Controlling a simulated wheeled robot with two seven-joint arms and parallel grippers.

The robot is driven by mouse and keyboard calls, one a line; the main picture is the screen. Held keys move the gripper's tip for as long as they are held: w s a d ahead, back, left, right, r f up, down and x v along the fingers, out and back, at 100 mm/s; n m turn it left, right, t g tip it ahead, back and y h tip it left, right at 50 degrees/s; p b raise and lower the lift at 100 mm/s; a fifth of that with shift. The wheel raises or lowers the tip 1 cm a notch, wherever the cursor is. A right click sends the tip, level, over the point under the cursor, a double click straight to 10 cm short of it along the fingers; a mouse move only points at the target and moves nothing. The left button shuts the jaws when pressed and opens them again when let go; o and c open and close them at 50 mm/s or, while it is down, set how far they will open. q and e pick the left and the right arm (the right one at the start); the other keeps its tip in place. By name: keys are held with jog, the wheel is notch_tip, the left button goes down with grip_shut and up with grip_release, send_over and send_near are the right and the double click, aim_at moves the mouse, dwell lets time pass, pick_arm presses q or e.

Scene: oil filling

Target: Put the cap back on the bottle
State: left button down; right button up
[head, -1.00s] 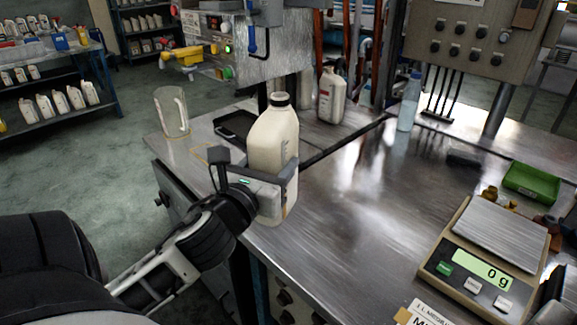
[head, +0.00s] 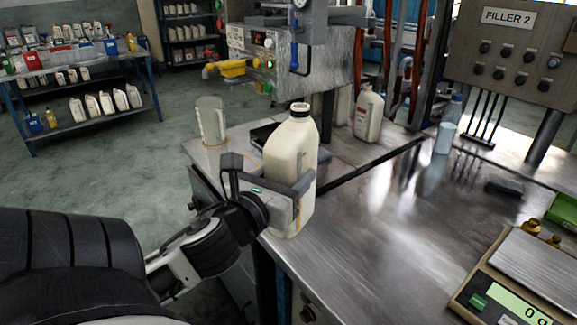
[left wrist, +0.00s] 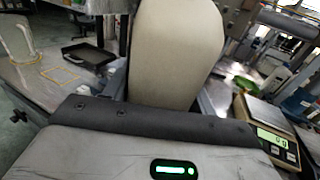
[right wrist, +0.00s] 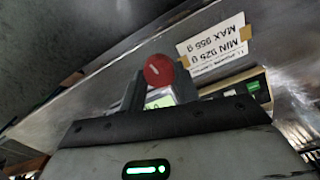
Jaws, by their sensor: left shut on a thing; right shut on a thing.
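A cream-white bottle (head: 290,155) stands upright at the left edge of the steel bench, with a dark ring around its neck. My left gripper (head: 268,180) is shut on its body. The bottle also fills the middle of the left wrist view (left wrist: 176,50), where its top is out of frame. In the right wrist view, my right gripper (right wrist: 160,86) is shut on a small round red cap (right wrist: 158,70), held at the fingertips. My right gripper is out of the head view. The cap is apart from the bottle.
A clear beaker (head: 211,120) stands left of the bottle. Another white bottle (head: 368,114) and a clear bottle (head: 447,128) stand behind. A scale (head: 515,270) and green tray (head: 563,212) are at the right. The steel bench (head: 390,235) between is mostly clear.

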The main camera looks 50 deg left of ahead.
dwell(0.5)
